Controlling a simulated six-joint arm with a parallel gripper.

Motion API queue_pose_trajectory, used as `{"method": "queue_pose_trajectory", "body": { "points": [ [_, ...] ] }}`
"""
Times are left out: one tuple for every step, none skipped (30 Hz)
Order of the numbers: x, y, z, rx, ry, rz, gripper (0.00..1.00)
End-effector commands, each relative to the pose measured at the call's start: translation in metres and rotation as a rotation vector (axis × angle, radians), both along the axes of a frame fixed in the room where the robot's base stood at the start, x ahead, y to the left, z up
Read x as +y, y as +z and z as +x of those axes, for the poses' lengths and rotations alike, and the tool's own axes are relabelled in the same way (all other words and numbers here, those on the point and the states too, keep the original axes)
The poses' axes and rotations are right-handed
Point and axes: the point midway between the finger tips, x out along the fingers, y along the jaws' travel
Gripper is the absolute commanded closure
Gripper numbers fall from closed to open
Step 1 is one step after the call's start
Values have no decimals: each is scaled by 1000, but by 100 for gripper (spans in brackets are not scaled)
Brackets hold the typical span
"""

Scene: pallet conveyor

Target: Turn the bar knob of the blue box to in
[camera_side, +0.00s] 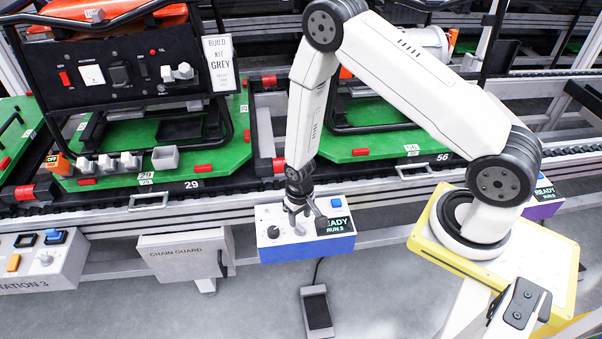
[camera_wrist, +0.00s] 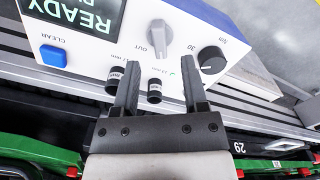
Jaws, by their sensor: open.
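The blue box (camera_side: 306,247) has a white top and a lit READY screen (camera_side: 335,225). In the wrist view, its grey bar knob (camera_wrist: 161,36) stands on the white panel (camera_wrist: 125,30), which appears upside down. The word OUT is printed beside the knob, and its bar runs roughly up and down in the picture. An IN mark cannot be made out. My gripper (camera_side: 303,216) is above the box top, and in the side view it partly covers the knob. In the wrist view my gripper (camera_wrist: 160,63) is open and empty, its fingers apart on the knob's near side.
A black round knob (camera_wrist: 212,59), two small black-capped parts (camera_wrist: 154,92) and a blue CLEAR button (camera_wrist: 53,56) sit near the bar knob. Behind the box runs the conveyor with green pallets (camera_side: 215,157). A chain guard (camera_side: 184,254) stands to the left.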

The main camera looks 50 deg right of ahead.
Motion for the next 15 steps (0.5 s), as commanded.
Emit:
{"method": "queue_pose_trajectory", "body": {
  "points": [
    [0, 6, 0, -2, 0, 0, 44],
    [0, 10, 0, -2, 0, 0, 44],
    [0, 13, 0, -2, 0, 0, 44],
    [0, 16, 0, -2, 0, 0, 44],
    [0, 19, 0, -2, 0, 0, 44],
    [0, 22, 0, 0, 0, 0, 44],
    [0, 25, 0, 0, 0, 0, 44],
    [0, 27, 0, -1, 1, 0, 44],
    [0, 29, 0, -1, 1, 0, 44],
    [0, 31, 0, -1, 1, 0, 44],
    [0, 32, 0, -1, 1, 0, 44],
    [0, 33, 0, -1, 1, 0, 44],
    [0, 34, 0, 0, 1, 0, 44],
    [0, 35, 0, 0, 1, 0, 44],
    [0, 35, 0, 0, 1, 0, 44]
  ]
}}
